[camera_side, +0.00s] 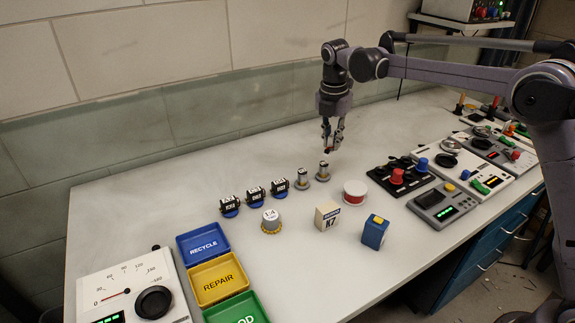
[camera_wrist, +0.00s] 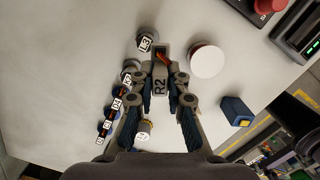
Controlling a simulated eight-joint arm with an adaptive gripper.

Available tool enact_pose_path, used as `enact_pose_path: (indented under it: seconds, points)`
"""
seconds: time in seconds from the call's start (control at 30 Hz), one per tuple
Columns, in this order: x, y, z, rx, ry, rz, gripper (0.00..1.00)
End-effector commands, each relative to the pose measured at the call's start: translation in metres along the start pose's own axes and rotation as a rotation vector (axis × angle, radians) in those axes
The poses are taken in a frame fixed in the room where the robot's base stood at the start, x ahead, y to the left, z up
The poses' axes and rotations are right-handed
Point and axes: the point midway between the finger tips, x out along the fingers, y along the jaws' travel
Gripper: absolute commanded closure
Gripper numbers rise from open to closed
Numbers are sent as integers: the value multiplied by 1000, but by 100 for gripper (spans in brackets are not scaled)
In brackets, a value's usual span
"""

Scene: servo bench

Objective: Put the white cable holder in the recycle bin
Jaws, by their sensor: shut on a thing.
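The white round holder (camera_side: 355,188), with a red band at its side, stands on the bench and shows as a white disc in the wrist view (camera_wrist: 207,61). The blue tray marked RECYCLE (camera_side: 203,243) lies at the left, with nothing visible in it. My gripper (camera_side: 333,148) is above the bench, behind the white holder and apart from it. Its fingers (camera_wrist: 160,62) are shut on a small dark piece with orange on it (camera_wrist: 162,52); a grey patch reading R2 shows there. What exactly the piece is stays unclear.
A yellow REPAIR tray (camera_side: 218,281) and a green tray (camera_side: 236,309) adjoin the blue one. Several black labelled units (camera_side: 254,195), metal cylinders (camera_side: 303,179), a cap (camera_side: 271,222), a beige box (camera_side: 327,216) and a blue box (camera_side: 375,232) stand mid-bench.

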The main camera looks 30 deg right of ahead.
Motion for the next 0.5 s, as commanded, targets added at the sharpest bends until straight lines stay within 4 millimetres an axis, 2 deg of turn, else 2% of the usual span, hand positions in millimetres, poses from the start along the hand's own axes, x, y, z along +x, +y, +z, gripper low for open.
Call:
enact_pose_path:
  seconds: [0.03,0.2,0.4,0.5]
  points:
    - [-3,14,-23,-66,0,8,100]
    - [-13,48,-94,-273,0,33,100]
    - [-24,74,-176,-497,-1,61,100]
    - [-28,80,-209,-583,-2,71,100]
